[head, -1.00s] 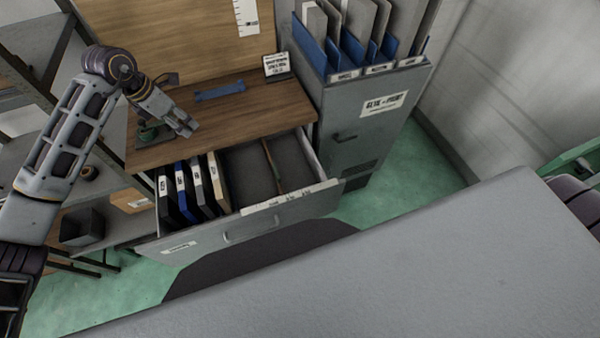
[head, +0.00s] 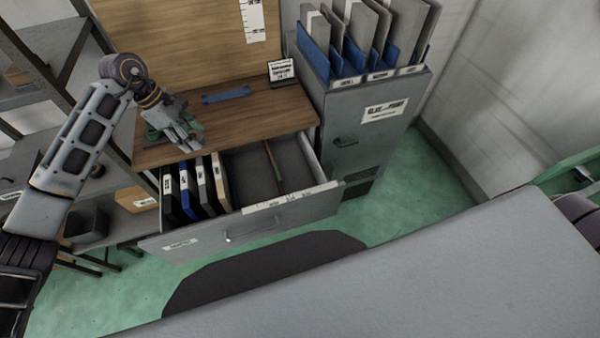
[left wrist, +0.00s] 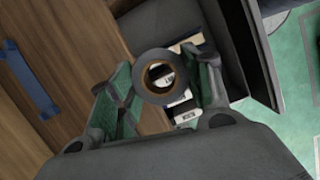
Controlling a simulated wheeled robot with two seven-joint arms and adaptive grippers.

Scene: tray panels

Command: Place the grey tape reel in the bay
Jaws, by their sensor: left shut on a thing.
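The grey tape reel (left wrist: 139,78) is a dark ring with a tan inner core. My left gripper (head: 188,138) is shut on it, with green-padded fingers on both sides of the reel in the left wrist view. The gripper is above the front of the wooden desktop, just behind the open drawer (head: 265,225). The drawer has upright binders on its left and bare dark compartments on its right, split by a thin divider (head: 273,165). I cannot tell which compartment is the bay. The reel is not clear in the head view. My right gripper is out of view.
The wooden desktop (head: 245,115) holds a blue bar (head: 226,96) and a small sign (head: 281,70). A grey cabinet (head: 365,150) with files on top stands right of the drawer. A dark bin (head: 88,226) stands on the shelf at left. Binders (head: 205,185) crowd the drawer's left side.

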